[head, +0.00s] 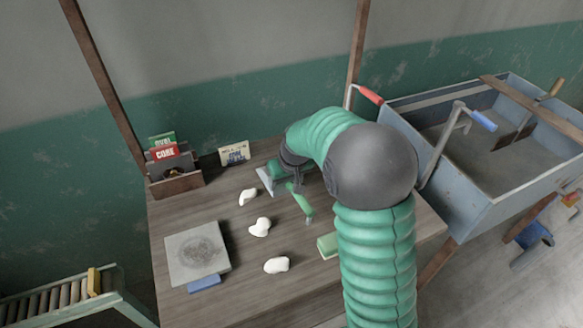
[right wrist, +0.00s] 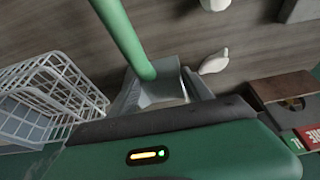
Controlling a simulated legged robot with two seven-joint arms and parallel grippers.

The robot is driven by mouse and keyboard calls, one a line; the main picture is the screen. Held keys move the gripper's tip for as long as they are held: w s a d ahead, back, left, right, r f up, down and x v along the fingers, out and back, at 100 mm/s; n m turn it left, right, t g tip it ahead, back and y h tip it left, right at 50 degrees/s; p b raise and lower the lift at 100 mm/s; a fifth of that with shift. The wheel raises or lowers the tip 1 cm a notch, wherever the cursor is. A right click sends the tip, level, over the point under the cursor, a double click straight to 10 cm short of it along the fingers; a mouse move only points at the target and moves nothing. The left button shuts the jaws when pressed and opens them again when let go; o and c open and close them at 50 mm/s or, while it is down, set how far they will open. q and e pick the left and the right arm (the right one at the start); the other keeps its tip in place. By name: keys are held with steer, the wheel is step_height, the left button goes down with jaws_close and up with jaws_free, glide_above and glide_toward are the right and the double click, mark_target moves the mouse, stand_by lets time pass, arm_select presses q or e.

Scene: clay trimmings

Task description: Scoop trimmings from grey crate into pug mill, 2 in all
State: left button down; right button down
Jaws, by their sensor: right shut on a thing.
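My right gripper (head: 275,178) is over the far part of the wooden table, shut on a green-handled tool, which looks like the scoop (head: 302,202). The green handle (right wrist: 124,38) also crosses the right wrist view and ends at pale grey parts at my gripper (right wrist: 165,92). I cannot tell whether the scoop holds any trimmings. A pale wire crate (right wrist: 52,92) stands at the left of the right wrist view; I cannot tell if it is the grey crate. A large blue-grey trough with crank handles (head: 465,205) stands at the right; I cannot tell if it is the pug mill. My left gripper is not in view.
Three white lumps (head: 260,227) lie on the table (head: 245,295). A grey slab (head: 197,250) lies at the left, a box of cards (head: 175,183) at the back left, and a green sponge (head: 328,245) beside my arm. A roller rack (head: 60,300) is at the lower left.

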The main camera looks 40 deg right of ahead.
steer(key=s+a, duration=0.1)
steer(key=a, duration=0.1)
steer(key=s+a, duration=0.2)
steer(key=a, duration=0.1)
steer(key=s+a+r, duration=0.1)
steer(key=a, duration=0.1)
steer(key=shift+s+a+p, duration=0.15)
steer(key=shift+a+p, duration=0.1)
steer(key=shift+p, duration=0.15)
steer(key=shift+c, duration=2.2)
jaws_free()
steer(key=shift+r, duration=0.1)
